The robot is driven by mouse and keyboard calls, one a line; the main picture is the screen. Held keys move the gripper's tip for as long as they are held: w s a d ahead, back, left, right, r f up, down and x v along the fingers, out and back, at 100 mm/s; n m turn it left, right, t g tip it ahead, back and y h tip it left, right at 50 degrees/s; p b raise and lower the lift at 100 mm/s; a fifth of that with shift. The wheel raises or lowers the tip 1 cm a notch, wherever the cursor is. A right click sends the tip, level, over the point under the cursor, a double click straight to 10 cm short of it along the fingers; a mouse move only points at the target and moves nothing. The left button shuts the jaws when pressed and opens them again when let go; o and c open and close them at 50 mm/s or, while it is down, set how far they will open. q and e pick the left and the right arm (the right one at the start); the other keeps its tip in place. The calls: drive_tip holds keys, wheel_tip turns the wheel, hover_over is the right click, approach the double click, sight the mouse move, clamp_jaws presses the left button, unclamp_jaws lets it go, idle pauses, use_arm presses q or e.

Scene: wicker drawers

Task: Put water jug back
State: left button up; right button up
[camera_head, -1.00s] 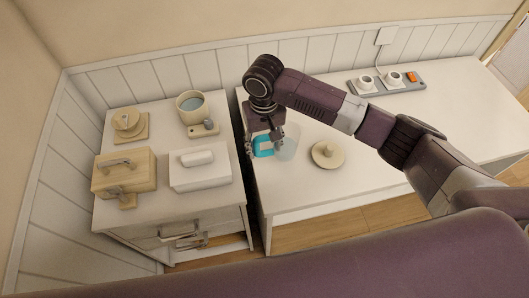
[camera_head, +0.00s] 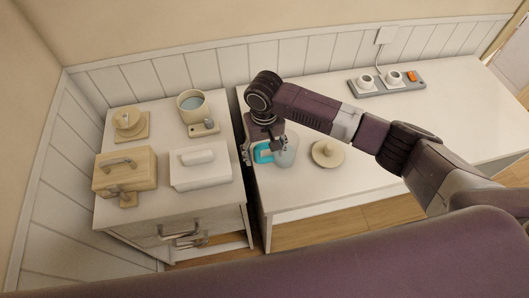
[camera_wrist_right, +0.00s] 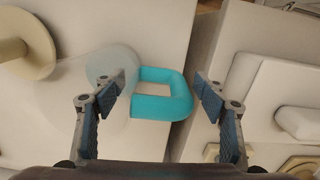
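The water jug (camera_head: 288,152) is a translucent, whitish vessel with a cyan handle (camera_head: 262,154). It is on the left end of the long white table, and the handle points left. In the right wrist view, the jug body (camera_wrist_right: 110,62) shows faintly and the cyan handle (camera_wrist_right: 178,115) is clear. My right gripper (camera_wrist_right: 160,88) is open, with its fingers apart on either side of the handle. In the head view, my right gripper (camera_head: 262,146) is over the handle and partly hides it. Contact cannot be told. My left gripper is not in view.
A beige round lid (camera_head: 325,155) lies right of the jug. A white cabinet (camera_head: 120,218) on the left holds a wooden box (camera_head: 122,178), a white box (camera_head: 200,175) and a pot (camera_head: 192,106). A gap separates cabinet and table.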

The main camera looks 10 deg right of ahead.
wheel_tip(320, 180, up, 11)
drive_tip(key=shift+r+b, duration=0.1)
drive_tip(key=shift+b, duration=0.65)
drive_tip(key=shift+r, duration=0.55)
